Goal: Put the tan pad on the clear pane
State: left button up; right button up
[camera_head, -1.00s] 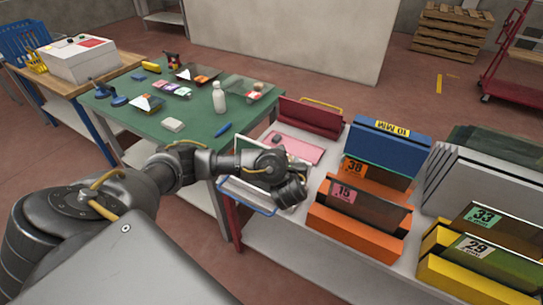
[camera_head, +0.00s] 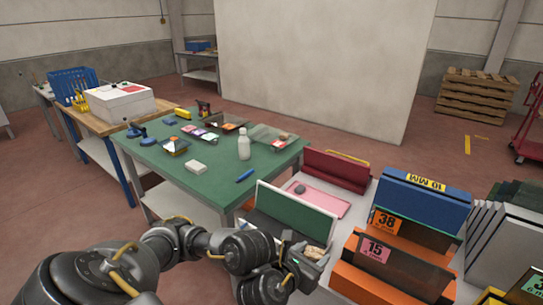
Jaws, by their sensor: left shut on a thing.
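My left gripper (camera_head: 306,266) is at the lower middle, in front of a rack holding an upright pane. It is shut on a small tan piece (camera_head: 316,252), which looks like the tan pad; the fingers partly hide it. On the green table (camera_head: 165,193), a see-through pane (camera_head: 262,131) lies near the far right edge with a small brownish thing on it. I cannot tell for sure which pane is the clear one. My right gripper is out of view.
A white bottle (camera_head: 244,148), a white block (camera_head: 195,167) and a blue marker (camera_head: 245,176) are on the green table. A pink tray (camera_head: 320,200), a maroon rack (camera_head: 335,174), and blue (camera_head: 425,203) and orange racks (camera_head: 375,285) stand to the right. The table's front strip has free room.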

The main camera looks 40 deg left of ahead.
aim_at(260, 130)
jog(key=u, duration=2.8)
jog(key=i, duration=3.3)
jog(key=z, duration=3.95)
